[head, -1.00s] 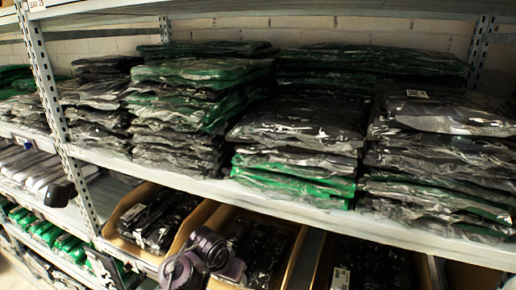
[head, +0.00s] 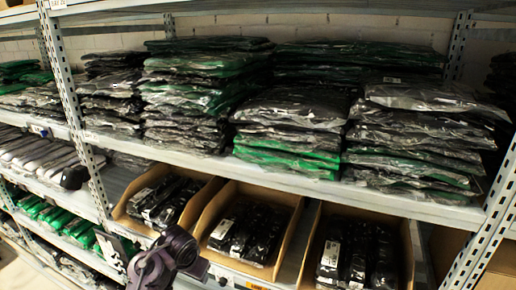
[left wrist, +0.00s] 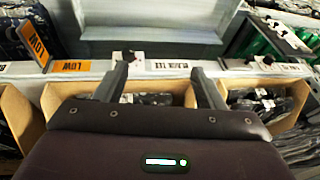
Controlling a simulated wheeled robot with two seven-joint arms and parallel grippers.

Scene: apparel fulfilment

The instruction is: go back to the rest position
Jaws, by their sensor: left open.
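My left gripper is a dark purple arm end in the head view, low and left of centre, in front of the cardboard bins. In the left wrist view its two dark fingers (left wrist: 165,82) stand apart with nothing between them. They point towards the shelf edge, above a bin (left wrist: 62,93) of dark packets. My right gripper is in no frame.
Tall stacks of black and green bagged garments (head: 290,125) fill the upper shelf (head: 300,185). Below are cardboard bins (head: 290,203) of dark bagged items. Steel posts (head: 78,120) stand at left and right. A small dark object (head: 73,177) lies on the left shelf.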

